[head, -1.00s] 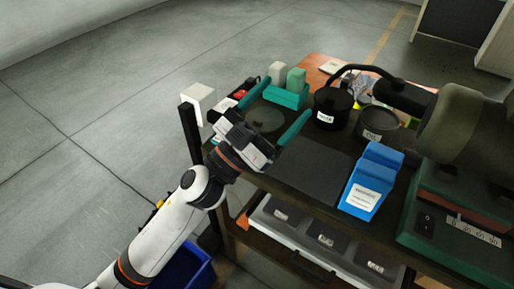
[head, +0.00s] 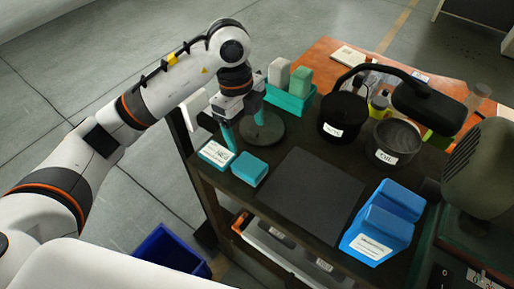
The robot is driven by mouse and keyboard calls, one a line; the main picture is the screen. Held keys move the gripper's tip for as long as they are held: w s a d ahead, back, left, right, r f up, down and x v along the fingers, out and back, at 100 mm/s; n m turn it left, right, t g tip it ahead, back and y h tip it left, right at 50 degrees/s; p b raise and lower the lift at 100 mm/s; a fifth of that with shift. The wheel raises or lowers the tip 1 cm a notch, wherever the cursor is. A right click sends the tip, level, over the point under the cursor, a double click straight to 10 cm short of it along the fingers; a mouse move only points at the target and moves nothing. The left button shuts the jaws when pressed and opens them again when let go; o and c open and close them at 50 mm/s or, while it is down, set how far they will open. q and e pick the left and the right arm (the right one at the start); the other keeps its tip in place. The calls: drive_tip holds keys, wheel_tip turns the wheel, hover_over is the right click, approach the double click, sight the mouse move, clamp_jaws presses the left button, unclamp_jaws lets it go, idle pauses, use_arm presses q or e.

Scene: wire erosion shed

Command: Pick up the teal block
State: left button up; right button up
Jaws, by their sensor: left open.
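A small plain teal block (head: 249,170) lies on the dark cart top near its left front edge. A teal box with a white label (head: 214,154) lies just left of it. My left gripper (head: 245,138) points down with its two teal fingers apart and nothing between them. It is behind the teal block in the picture, with the nearer finger close to the labelled box; whether they touch I cannot tell. My right gripper is not in view.
A round dark disc (head: 270,130) is beside the gripper. A teal holder (head: 288,101) carries a grey and a green block. A black pot (head: 342,114), grey pot (head: 393,142), black lamp (head: 420,105) and blue case (head: 383,222) stand to the right. A dark mat (head: 308,195) is bare.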

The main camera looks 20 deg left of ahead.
use_arm(q)
drive_tip(key=p, duration=0.2)
hover_over(249, 165)
drive_tip(key=f, duration=0.5)
drive_tip(key=shift+a, duration=0.4)
drive_tip(key=f, duration=0.1)
drive_tip(key=f+p, duration=0.1)
drive_tip(key=f, duration=0.1)
drive_tip(key=f+p, duration=0.1)
drive_tip(key=f, duration=0.1)
drive_tip(key=shift+d, duration=0.4)
drive_tip(key=shift+f, duration=0.6)
drive_tip(key=c, duration=1.1)
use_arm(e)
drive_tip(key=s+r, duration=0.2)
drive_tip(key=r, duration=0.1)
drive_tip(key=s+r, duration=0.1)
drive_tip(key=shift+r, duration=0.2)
use_arm(q)
drive_tip(key=shift+r, duration=0.2)
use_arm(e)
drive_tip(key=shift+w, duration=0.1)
